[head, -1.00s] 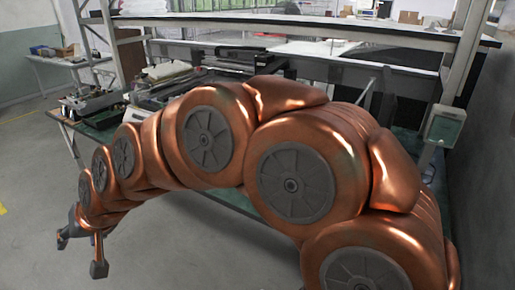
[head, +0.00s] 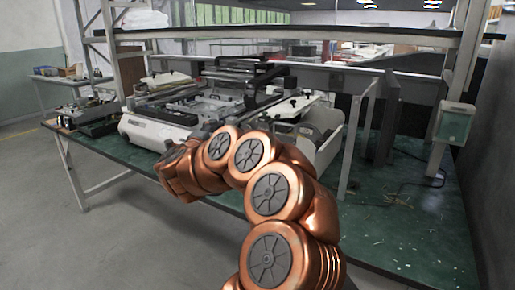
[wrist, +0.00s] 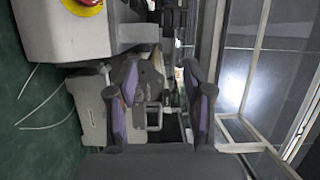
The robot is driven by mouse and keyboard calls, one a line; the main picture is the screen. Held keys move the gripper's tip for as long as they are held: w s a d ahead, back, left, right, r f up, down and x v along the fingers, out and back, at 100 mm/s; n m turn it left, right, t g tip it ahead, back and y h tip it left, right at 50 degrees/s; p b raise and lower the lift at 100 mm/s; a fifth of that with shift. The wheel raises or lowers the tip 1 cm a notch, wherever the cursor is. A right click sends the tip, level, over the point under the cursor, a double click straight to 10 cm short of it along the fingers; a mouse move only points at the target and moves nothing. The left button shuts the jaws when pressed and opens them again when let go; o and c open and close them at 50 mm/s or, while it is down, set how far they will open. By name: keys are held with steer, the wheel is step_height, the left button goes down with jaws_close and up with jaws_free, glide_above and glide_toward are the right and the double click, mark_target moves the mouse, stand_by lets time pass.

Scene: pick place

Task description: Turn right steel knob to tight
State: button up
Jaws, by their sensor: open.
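The grey-white bench machine (head: 160,130), with its flat frame, stands on the green table in the head view. A pale plate with black knobs (head: 290,108) is at its right side. I cannot make out a steel knob for certain in either view. My gripper (wrist: 160,75) is open and empty in the wrist view, its two purple-sided fingers apart. Beyond the fingers are a grey metal bracket (wrist: 148,85) and part of a grey machine housing (wrist: 45,35). In the head view my arm reaches toward the machine's front and its gripper end is hidden.
A red button on a yellow base (wrist: 88,3) is at the top left of the wrist view. The green table (head: 400,240) is mostly clear at the front right, with scattered bits and cables. A pale box (head: 455,122) hangs on the right post. A shelf (head: 290,36) crosses above.

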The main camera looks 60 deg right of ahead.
steer(key=s+d+f+m+g+h+b, duration=0.1)
steer(key=s+d+f+m+g, duration=0.45)
steer(key=s, duration=0.25)
steer(key=d+n, duration=0.1)
steer(key=d, duration=0.7)
steer(key=shift+d+r, duration=0.15)
steer(key=shift+r, duration=0.15)
steer(key=shift+w, duration=0.1)
steer(key=shift+g, duration=0.35)
jaws_close()
